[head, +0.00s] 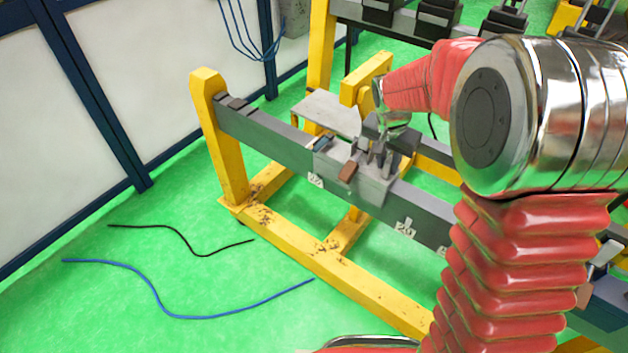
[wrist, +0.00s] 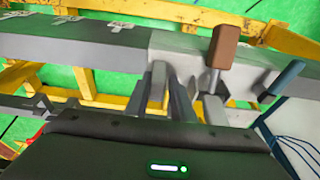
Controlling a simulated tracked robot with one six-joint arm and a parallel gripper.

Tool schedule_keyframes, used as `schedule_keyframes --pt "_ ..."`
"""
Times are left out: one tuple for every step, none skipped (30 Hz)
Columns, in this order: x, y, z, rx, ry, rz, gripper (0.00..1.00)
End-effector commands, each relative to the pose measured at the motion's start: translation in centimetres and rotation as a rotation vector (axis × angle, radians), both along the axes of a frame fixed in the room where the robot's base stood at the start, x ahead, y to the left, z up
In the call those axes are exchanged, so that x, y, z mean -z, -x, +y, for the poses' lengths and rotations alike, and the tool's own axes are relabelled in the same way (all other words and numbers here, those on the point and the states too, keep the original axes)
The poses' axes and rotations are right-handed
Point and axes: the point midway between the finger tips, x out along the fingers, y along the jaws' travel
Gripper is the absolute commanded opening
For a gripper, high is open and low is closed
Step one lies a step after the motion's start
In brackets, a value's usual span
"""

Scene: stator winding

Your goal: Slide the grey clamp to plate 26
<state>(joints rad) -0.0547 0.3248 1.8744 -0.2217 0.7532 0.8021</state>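The grey clamp (head: 373,188) sits around the dark grey beam (head: 272,141). Its brown-ended lever (head: 348,171) points toward the front; the brown end (wrist: 225,46) also shows in the wrist view. My gripper (head: 376,153) is at the upright grey parts on top of the clamp. In the wrist view its fingers (wrist: 166,85) reach up to the clamp block, but whether they grip a part is unclear. A white number plate (head: 406,227) on the beam's front, right of the clamp, seems to read 26. Another plate (head: 316,180), hard to read, is at the clamp's left edge.
A yellow frame (head: 290,248) carries the beam, with a post (head: 219,135) at its left end. A grey panel (head: 328,112) lies behind the clamp. Another brown-ended lever (head: 584,296) is farther right. Blue and black cables lie on the green floor.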

Motion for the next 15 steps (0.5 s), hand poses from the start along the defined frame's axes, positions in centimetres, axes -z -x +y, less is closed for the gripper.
schedule_keyframes --pt "0.0 0.0 0.0 0.000 0.000 0.000 0.22" --pt "0.0 0.0 0.0 0.000 0.000 0.000 0.22" --pt "0.0 0.0 0.0 0.000 0.000 0.000 0.22" --pt "0.0 0.0 0.0 0.000 0.001 0.001 0.22" --pt "0.0 0.0 0.0 0.000 0.001 0.001 0.22" --pt "0.0 0.0 0.0 0.000 0.000 0.001 0.22" --pt "0.0 0.0 0.0 0.000 0.000 0.001 0.22" --pt "0.0 -0.1 0.1 0.000 0.000 0.001 0.22" --pt "0.0 -0.1 0.2 0.000 0.000 0.001 0.22" --pt "0.0 -0.2 0.4 -0.001 0.000 0.002 0.22" --pt "0.0 -0.3 0.5 -0.001 0.000 0.002 0.22" --pt "0.0 -0.5 0.8 -0.001 0.000 0.001 0.22" --pt "0.0 -0.6 1.0 -0.001 0.000 0.001 0.22" --pt "0.1 -0.8 1.2 -0.001 0.000 0.001 0.22" --pt "0.1 -0.9 1.4 -0.001 0.000 0.001 0.22"
